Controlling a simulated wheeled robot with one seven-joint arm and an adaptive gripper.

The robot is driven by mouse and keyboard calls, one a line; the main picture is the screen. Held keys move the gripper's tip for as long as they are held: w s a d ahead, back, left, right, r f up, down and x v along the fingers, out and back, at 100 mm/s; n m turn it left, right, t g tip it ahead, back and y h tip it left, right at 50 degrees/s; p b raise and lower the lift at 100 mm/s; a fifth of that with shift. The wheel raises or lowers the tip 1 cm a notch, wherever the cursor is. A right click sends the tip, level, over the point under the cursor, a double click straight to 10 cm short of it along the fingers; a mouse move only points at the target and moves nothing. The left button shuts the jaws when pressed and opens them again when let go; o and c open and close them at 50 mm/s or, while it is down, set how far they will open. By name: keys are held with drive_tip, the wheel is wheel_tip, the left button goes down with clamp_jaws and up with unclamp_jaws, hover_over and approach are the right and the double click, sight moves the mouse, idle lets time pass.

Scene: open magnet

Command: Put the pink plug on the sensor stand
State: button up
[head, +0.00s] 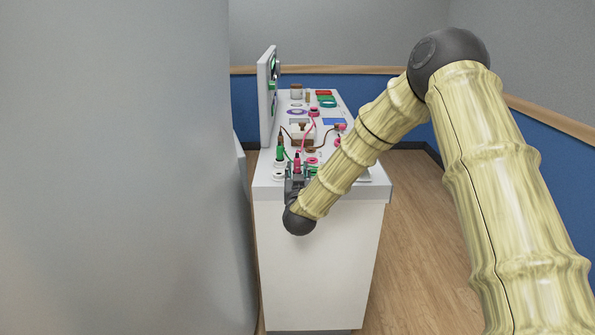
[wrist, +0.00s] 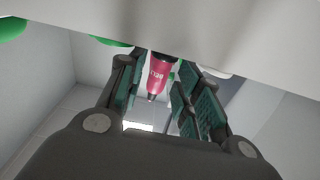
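The pink plug (head: 297,162) stands near the front edge of the white bench top, with a cable at its upper end. My gripper (head: 298,172) is at that edge, with its fingers around the plug. In the wrist view the plug (wrist: 158,75) hangs between the two green-padded fingers (wrist: 160,90). Gaps show on both sides of it, so the gripper is open and not clamped on it. I cannot tell for sure which piece is the sensor stand.
A green plug (head: 280,150) stands just left of the pink one. Pink round pieces (head: 312,161) lie to the right. Cables, a brown-and-white block (head: 300,132) and several small items crowd the bench (head: 325,225). A white upright panel (head: 264,100) borders its left side.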

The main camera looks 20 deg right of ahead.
drive_tip(key=v, duration=1)
drive_tip(key=shift+s, duration=0.2)
drive_tip(key=s+a+f+n+g+y, duration=0.1)
drive_tip(key=s+f+g+y, duration=0.15)
drive_tip(key=s+f, duration=0.65)
drive_tip(key=s+a+f+n+g+y, duration=0.1)
drive_tip(key=s+f+g, duration=0.35)
drive_tip(key=f, duration=0.85)
drive_tip(key=s+a+f+n+g+y, duration=0.1)
drive_tip(key=s+f+g, duration=0.1)
drive_tip(key=s+f, duration=0.75)
drive_tip(key=s+f+g, duration=0.3)
drive_tip(key=s+f, duration=0.1)
drive_tip(key=s, duration=0.5)
drive_tip(key=s+d+f+g, duration=0.1)
drive_tip(key=s+f+g, duration=0.2)
drive_tip(key=s, duration=0.7)
drive_tip(key=s+d+f+g, duration=0.1)
drive_tip(key=s+f+g, duration=0.2)
drive_tip(key=s, duration=0.7)
wheel_tip(320, 180, down, 3)
drive_tip(key=shift+r+y, duration=0.15)
drive_tip(key=shift+y, duration=0.3)
drive_tip(key=shift+r, duration=0.15)
wheel_tip(320, 180, up, 12)
drive_tip(key=p, duration=1.2)
drive_tip(key=shift+w, duration=0.1)
